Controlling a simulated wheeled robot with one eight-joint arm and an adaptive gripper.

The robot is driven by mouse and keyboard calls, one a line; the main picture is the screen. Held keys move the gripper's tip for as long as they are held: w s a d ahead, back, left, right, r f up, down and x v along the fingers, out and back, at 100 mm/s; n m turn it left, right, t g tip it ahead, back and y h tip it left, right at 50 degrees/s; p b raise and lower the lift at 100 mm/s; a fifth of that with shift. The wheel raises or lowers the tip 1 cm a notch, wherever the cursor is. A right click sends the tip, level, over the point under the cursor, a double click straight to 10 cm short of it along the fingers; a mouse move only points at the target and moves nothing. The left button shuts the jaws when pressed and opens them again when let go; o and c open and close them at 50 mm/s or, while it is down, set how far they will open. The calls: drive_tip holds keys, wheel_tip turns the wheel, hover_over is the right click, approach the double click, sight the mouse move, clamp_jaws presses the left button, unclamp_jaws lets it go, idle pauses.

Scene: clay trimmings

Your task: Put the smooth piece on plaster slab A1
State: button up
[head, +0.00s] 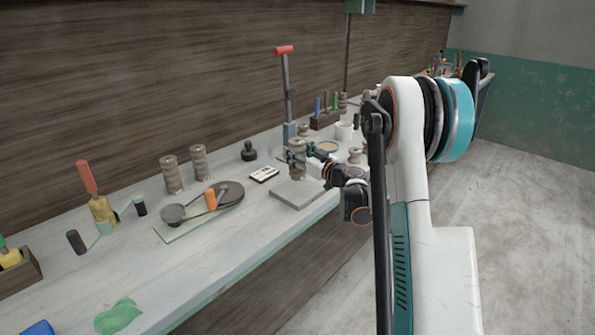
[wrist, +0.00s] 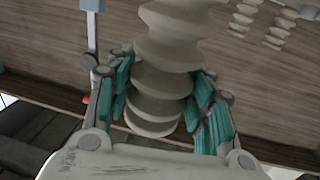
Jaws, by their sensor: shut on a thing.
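My gripper (wrist: 165,105) is shut on a beige clay piece (wrist: 165,80) with rounded, stacked ridges, its teal fingers on both sides. In the head view the gripper (head: 300,156) is at the far part of the bench, around the upper part of this piece (head: 298,172). The piece looks upright, just behind a flat grey slab (head: 292,196); I cannot tell whether it touches the bench. No lettering is readable on the slab, so I cannot confirm it is A1. The slab's visible top is bare. Similar ridged pieces (head: 173,177) stand farther left.
A small card (head: 264,174) and a dark knobbed object (head: 249,152) are nearby. A tall red-handled tool (head: 287,95) stands behind.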

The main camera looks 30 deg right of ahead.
drive_tip(key=shift+f+b, duration=0.9)
drive_tip(key=shift+f, duration=1.55)
drive_tip(key=o, duration=1.5)
drive_tip(key=shift+s, duration=0.15)
drive_tip(key=shift+p+v, duration=1.9)
drive_tip(key=shift+v, duration=4.05)
drive_tip(key=shift+r, duration=0.15)
